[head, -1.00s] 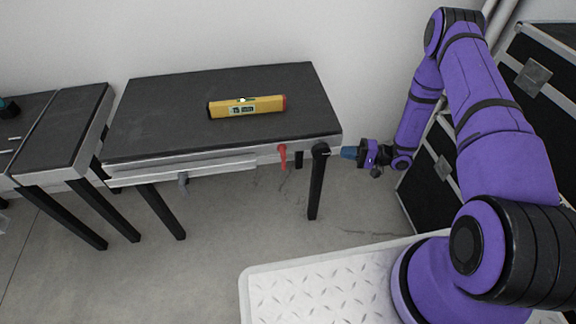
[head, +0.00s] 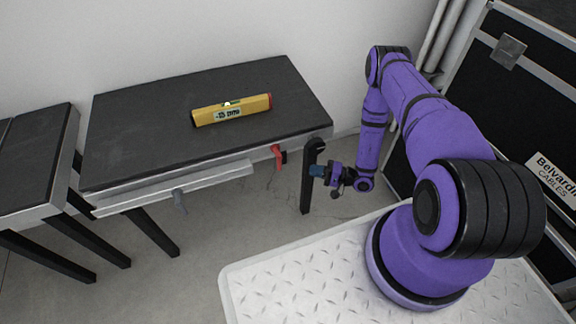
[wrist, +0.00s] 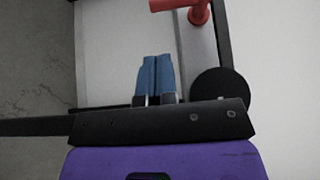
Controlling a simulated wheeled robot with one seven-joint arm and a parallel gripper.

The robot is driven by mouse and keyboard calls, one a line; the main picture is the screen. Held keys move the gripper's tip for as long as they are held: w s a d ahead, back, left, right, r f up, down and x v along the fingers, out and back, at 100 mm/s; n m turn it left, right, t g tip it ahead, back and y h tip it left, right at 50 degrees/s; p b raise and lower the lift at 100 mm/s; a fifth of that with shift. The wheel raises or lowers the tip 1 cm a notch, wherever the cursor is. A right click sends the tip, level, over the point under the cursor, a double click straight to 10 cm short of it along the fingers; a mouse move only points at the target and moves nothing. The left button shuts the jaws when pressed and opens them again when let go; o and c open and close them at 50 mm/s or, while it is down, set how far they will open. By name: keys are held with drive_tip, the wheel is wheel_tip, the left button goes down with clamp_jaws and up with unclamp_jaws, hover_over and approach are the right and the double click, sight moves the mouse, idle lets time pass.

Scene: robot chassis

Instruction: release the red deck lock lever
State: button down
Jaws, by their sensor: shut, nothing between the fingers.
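The red lever (head: 278,155) hangs on the front edge of the table (head: 115,142), near its right end, pointing down in the head view. In the wrist view the red lever (wrist: 185,6) shows at the top edge, partly cut off. My gripper (head: 313,171) is just right of the lever in the head view, beside the table's right front leg. In the wrist view my gripper (wrist: 157,72) has its two blue fingers together with nothing between them. The fingers are apart from the lever.
A second table (head: 35,150) stands at left. Black cases (head: 530,80) stand at right. The floor before the table is clear.

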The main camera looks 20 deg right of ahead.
sight(278, 158)
drive_tip(key=x, duration=1)
